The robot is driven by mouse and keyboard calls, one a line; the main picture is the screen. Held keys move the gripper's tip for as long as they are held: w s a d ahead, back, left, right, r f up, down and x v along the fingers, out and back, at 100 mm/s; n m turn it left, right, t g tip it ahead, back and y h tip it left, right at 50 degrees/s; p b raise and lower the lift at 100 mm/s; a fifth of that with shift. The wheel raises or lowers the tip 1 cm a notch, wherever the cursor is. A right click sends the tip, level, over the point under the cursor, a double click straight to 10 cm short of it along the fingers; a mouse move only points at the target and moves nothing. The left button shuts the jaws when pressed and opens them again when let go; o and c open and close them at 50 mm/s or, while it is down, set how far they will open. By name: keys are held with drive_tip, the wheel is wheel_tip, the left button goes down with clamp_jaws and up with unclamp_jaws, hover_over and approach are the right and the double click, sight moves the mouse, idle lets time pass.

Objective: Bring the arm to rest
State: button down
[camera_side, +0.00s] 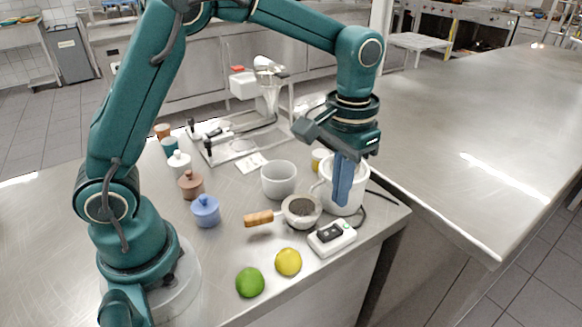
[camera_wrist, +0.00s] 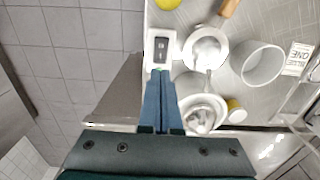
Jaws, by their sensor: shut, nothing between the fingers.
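My gripper (camera_side: 342,183) is shut and empty, pointing down. In the side view its blue fingers stand in front of a white pot (camera_side: 353,198) near the right corner of the metal worktop (camera_side: 240,250). In the wrist view the shut fingers (camera_wrist: 160,75) point toward the white switch box (camera_wrist: 151,48), with the white pot (camera_wrist: 222,104) to their right. From these views I cannot tell the gap between the fingertips and the things below. My arm is raised and bent over the worktop.
By the gripper are a portafilter with a wooden handle (camera_side: 262,217), a grey bowl (camera_side: 279,179) and the switch box (camera_side: 332,237). A lemon (camera_side: 288,261) and a lime (camera_side: 250,281) lie in front. Lidded jars (camera_side: 205,210) and a metal lever stand (camera_side: 235,147) are further left.

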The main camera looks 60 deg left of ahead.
drive_tip(key=shift+r, duration=0.45)
drive_tip(key=s+a+r+t, duration=0.35)
drive_tip(key=s+r, duration=0.25)
drive_tip(key=r, duration=0.3)
drive_tip(key=s+a+f+t, duration=0.1)
drive_tip(key=s+f+t, duration=0.1)
drive_tip(key=s, duration=0.6)
drive_tip(key=shift+f, duration=0.9)
